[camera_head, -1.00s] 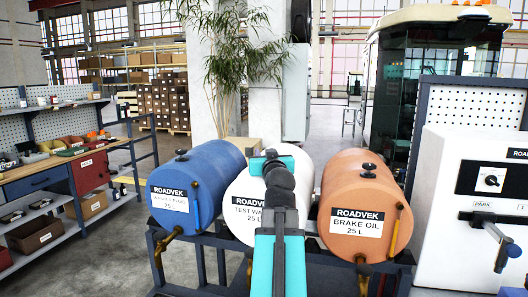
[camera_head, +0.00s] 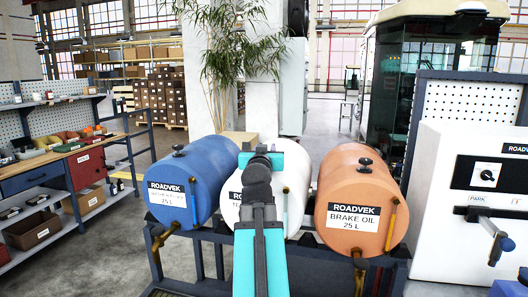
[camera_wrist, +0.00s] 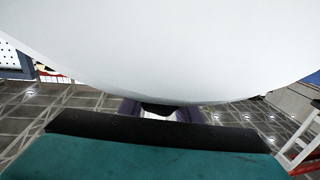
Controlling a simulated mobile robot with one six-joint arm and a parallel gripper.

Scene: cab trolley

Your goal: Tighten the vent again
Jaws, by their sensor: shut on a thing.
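Three drums lie on a rack: a blue one (camera_head: 195,188) at left, a white one (camera_head: 292,178) in the middle and an orange one (camera_head: 360,180) at right. The blue and orange drums each have a black vent knob on top, one on blue (camera_head: 178,151) and one on orange (camera_head: 365,162). My arm hides the white drum's top front. In the wrist view the white drum (camera_wrist: 170,50) fills the upper half. My gripper (camera_wrist: 160,112) is shut on a dark knob-like vent (camera_wrist: 158,108) against the drum, mostly hidden. How tight it sits cannot be told.
A white cabinet (camera_head: 465,225) with a lever stands close at right. A workbench (camera_head: 60,170) with bins stands at left. A plant (camera_head: 235,55) and pillar rise behind the drums.

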